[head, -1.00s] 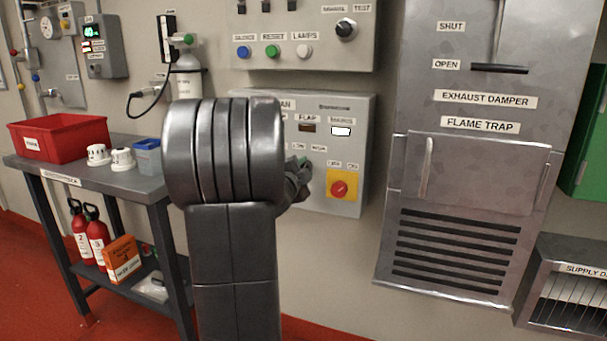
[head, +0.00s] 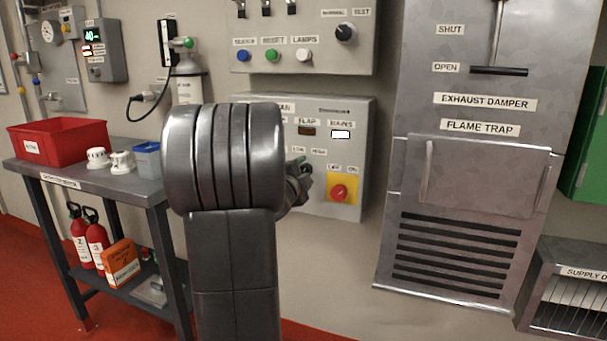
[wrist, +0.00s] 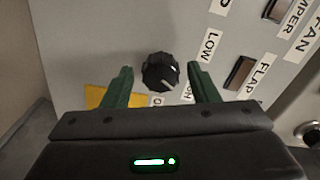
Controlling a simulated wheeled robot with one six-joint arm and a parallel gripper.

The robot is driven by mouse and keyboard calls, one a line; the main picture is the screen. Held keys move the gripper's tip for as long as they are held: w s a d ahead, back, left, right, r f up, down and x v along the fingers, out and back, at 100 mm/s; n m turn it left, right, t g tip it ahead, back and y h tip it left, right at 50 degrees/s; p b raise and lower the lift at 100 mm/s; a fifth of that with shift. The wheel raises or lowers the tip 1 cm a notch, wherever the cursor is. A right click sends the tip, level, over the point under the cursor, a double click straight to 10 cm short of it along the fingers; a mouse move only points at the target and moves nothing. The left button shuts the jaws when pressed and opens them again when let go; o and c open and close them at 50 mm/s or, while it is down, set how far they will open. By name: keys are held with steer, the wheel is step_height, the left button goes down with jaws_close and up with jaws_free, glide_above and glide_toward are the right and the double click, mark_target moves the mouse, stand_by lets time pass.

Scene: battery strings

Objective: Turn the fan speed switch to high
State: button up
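The fan speed switch, a round black knob (wrist: 160,72), shows in the wrist view on a grey panel, with a pale mark on its face towards the lower right. A LOW label (wrist: 210,46) is beside it. My gripper (wrist: 159,69) is open, with one green finger on each side of the knob and a visible gap to each. In the head view my gripper (head: 301,183) is mostly hidden behind my arm, in front of the fan control box (head: 350,119). The knob cannot be made out clearly there.
A red mains knob (head: 339,193) on a yellow plate (head: 351,183) sits close to the right of my gripper. An alarm panel (head: 305,72) is above the box. A workbench (head: 140,185) stands left, and the flame trap (head: 485,180) is right.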

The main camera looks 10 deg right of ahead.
steer(key=shift+a, duration=0.1)
steer(key=p+v, duration=0.2)
steer(key=v, duration=1.1)
steer(key=shift+s+a, duration=0.2)
steer(key=shift+s, duration=0.1)
steer(key=shift+w+d, duration=0.1)
steer(key=b+x, duration=0.2)
steer(key=x, duration=1.1)
steer(key=shift+w+d, duration=0.25)
steer(key=shift+w, duration=0.05)
steer(key=shift+s+a, duration=0.1)
